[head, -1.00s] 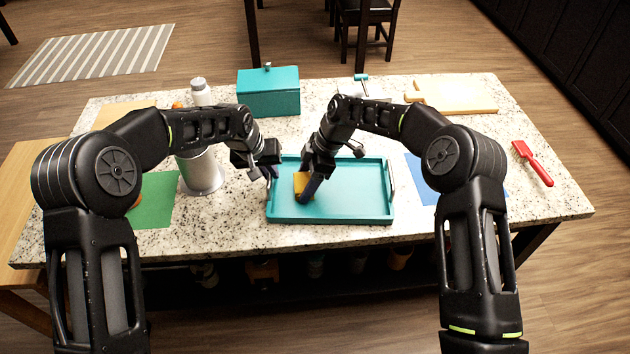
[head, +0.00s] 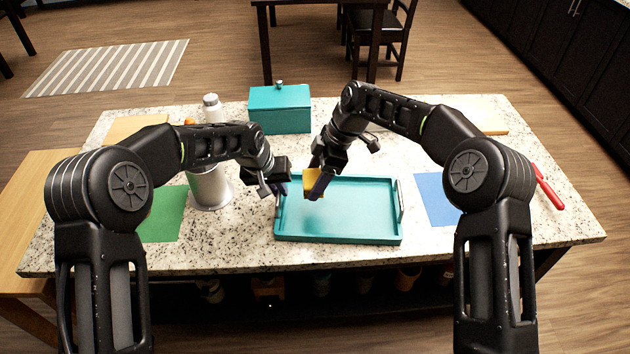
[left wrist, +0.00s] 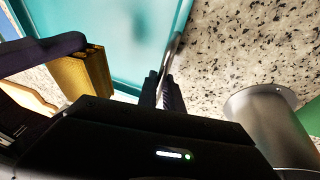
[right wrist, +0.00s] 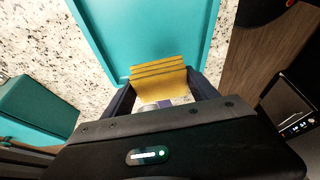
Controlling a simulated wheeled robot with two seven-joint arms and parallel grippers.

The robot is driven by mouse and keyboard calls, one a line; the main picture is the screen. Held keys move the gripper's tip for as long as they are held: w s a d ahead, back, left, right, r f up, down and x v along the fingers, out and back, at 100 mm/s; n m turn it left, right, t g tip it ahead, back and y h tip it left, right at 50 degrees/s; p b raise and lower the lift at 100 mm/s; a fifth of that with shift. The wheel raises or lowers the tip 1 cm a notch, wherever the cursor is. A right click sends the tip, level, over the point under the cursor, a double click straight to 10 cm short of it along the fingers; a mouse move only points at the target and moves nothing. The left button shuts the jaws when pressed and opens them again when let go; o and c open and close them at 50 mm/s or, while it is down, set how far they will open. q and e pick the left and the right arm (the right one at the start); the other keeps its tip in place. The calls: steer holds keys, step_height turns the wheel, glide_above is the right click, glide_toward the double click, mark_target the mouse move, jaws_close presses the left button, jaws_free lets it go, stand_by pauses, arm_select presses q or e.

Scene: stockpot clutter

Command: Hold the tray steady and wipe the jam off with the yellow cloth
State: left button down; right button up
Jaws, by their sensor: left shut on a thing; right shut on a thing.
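The teal tray (head: 350,212) lies on the speckled counter. My left gripper (head: 279,190) is shut on its left handle, a metal bar that shows in the left wrist view (left wrist: 174,50). My right gripper (head: 317,184) is shut on the folded yellow cloth (head: 311,182). It holds the cloth above the left part of the tray, apart from its floor. The cloth also shows between the fingers in the right wrist view (right wrist: 158,82). I see no jam on the visible tray floor; the cloth and right gripper hide part of it.
A metal canister (head: 208,187) stands left of the tray, close to my left arm. A teal box (head: 280,110) stands behind the tray. A green mat (head: 163,215) lies at left, a blue mat (head: 434,200) at right. A red-handled brush (head: 549,188) is at the far right.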

stand_by(0.3)
arm_select(q)
steer(key=c, duration=1.4)
jaws_free()
steer(key=v, duration=1.2)
